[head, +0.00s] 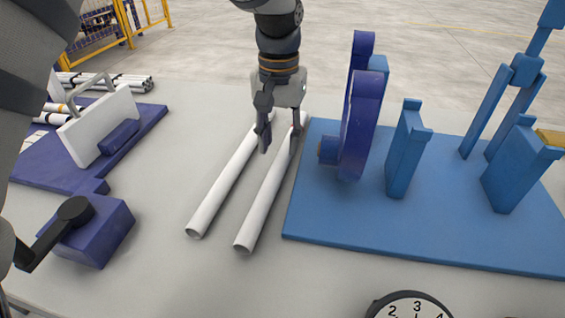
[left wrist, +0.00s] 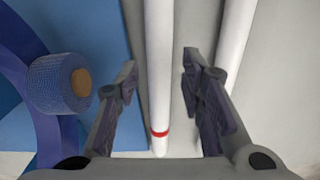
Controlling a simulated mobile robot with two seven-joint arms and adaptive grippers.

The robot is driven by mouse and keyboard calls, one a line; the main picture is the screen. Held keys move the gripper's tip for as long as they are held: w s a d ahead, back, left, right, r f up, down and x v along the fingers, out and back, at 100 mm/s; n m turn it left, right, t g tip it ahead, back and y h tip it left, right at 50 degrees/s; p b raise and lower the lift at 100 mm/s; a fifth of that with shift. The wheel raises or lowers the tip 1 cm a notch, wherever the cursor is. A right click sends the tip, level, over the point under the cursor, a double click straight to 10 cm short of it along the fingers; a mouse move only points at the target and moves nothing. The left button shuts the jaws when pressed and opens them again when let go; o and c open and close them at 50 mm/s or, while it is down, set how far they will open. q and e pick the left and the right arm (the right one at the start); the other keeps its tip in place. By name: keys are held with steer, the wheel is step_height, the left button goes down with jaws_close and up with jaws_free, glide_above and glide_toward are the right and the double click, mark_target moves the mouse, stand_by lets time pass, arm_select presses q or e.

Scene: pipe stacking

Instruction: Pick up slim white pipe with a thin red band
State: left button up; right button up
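Two slim white pipes lie side by side on the grey table in the head view. The right one (head: 264,206) is nearer the blue board. In the left wrist view a white pipe with a thin red band (left wrist: 158,95) runs between the fingers, its band near the lower end. The other pipe (head: 226,182) also shows in the left wrist view (left wrist: 236,40), outside the fingers. My left gripper (head: 279,145) points down, open, with gaps to the pipe on both sides. My right gripper is not seen.
A blue board (head: 430,235) with upright blue holders stands close on the right; a purple upright piece (head: 361,125) is nearest the gripper. A purple tray (head: 45,172) with more pipes lies left. A purple block (head: 100,235) and a clock (head: 410,306) are nearer the front.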

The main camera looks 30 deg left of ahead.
mark_target(280, 160)
arm_select(q)
step_height(280, 160, down, 5)
steer(key=shift+f, duration=0.15)
jaws_close()
steer(key=r, duration=0.2)
steer(key=s+r, duration=0.1)
steer(key=r, duration=0.2)
steer(key=shift+p, duration=0.35)
steer(key=s+a+r+p, duration=0.2)
steer(key=s+r, duration=0.6)
steer(key=s, duration=0.5)
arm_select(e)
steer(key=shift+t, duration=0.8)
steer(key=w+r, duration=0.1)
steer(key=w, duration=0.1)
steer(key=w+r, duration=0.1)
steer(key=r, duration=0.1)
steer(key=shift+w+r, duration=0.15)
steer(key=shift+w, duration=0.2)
